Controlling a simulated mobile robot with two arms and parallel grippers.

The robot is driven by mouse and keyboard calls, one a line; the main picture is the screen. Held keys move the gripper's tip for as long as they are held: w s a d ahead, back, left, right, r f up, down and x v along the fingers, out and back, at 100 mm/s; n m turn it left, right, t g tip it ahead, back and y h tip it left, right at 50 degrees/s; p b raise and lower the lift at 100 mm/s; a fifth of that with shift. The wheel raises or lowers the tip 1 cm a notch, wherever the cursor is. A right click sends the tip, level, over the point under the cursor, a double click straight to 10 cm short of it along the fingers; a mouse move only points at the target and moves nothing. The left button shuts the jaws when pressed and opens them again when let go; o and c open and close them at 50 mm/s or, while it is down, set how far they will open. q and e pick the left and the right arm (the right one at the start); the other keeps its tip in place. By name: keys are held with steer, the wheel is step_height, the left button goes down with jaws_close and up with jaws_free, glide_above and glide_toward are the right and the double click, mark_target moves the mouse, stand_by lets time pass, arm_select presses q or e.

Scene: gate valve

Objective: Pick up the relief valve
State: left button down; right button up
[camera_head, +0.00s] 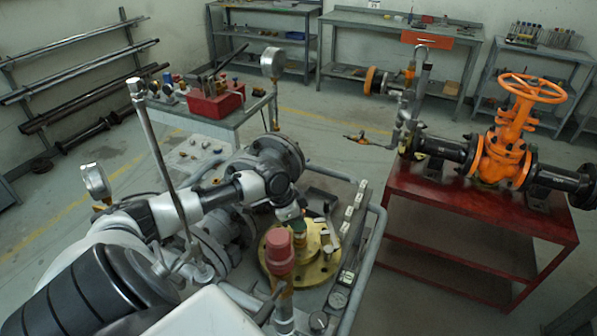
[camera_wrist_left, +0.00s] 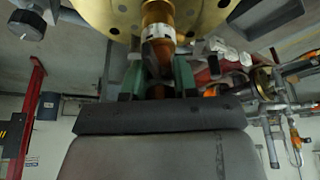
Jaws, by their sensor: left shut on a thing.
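The relief valve, a small brass-coloured fitting (camera_head: 299,238), stands at the brass flange (camera_head: 321,272) on the near bench in the head view. My left gripper (camera_head: 292,219) reaches over from the left and is shut on its upper part, which is mostly hidden. In the left wrist view, the green fingers of my left gripper (camera_wrist_left: 157,78) close around the orange-brown valve body (camera_wrist_left: 158,25), which has a pale band. The flange (camera_wrist_left: 205,14) lies right against its end. I cannot tell whether the two are apart. My right gripper is not in view.
A red-capped fitting (camera_head: 280,249) stands close in front of the flange. A pressure gauge (camera_head: 95,181) and grey pipework crowd the bench. Tools lie along its right edge. A red table (camera_head: 480,213) with an orange gate valve (camera_head: 503,150) stands right, across open floor.

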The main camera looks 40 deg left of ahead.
arm_select(q)
steer(key=shift+r+p, duration=0.55)
steer(key=shift+r, duration=0.2)
step_height(320, 180, up, 3)
steer(key=p, duration=0.3)
steer(key=shift+r, duration=0.15)
steer(key=s+d+r+p, duration=0.4)
steer(key=s+d+r, duration=0.2)
steer(key=s+r, duration=0.4)
steer(key=shift+r, duration=0.35)
